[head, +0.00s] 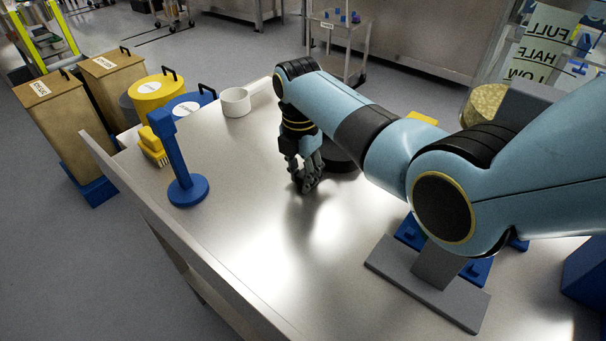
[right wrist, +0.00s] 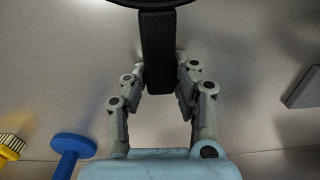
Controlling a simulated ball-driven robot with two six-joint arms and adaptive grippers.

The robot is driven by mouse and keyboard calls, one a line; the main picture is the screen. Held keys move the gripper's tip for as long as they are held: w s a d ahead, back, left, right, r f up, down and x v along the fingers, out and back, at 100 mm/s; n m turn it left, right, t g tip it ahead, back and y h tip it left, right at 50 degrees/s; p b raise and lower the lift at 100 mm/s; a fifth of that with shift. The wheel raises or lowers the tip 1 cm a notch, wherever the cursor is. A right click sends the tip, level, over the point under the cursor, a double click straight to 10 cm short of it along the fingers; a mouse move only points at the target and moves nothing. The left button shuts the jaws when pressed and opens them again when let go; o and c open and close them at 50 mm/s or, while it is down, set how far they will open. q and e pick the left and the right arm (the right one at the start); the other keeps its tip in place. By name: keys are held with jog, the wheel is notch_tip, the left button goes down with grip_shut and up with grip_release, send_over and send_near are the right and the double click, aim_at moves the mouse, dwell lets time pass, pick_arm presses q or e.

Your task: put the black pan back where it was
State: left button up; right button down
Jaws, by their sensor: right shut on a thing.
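The black pan (head: 342,160) is at the steel table's middle, partly hidden behind my right arm in the head view. In the right wrist view its straight black handle (right wrist: 158,48) runs down between my fingers, and only a bit of its round body shows at the top edge. My right gripper (head: 306,186) points down and is shut on the handle; it also shows in the right wrist view (right wrist: 160,85). I cannot tell whether the pan touches the table. My left gripper is not in view.
A blue stand (head: 187,185) and a yellow brush (head: 152,150) are on the table's left side. A white cup (head: 235,102) stands at the back. A grey plate (head: 425,288) and blue blocks lie at right front. The table's front middle is clear.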

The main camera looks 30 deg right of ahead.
jog(key=c, duration=1.1)
grip_release()
jog(key=shift+f, duration=0.1)
jog(key=r, duration=1.2)
jog(key=shift+w+a, duration=0.15)
jog(key=shift+w, duration=0.05)
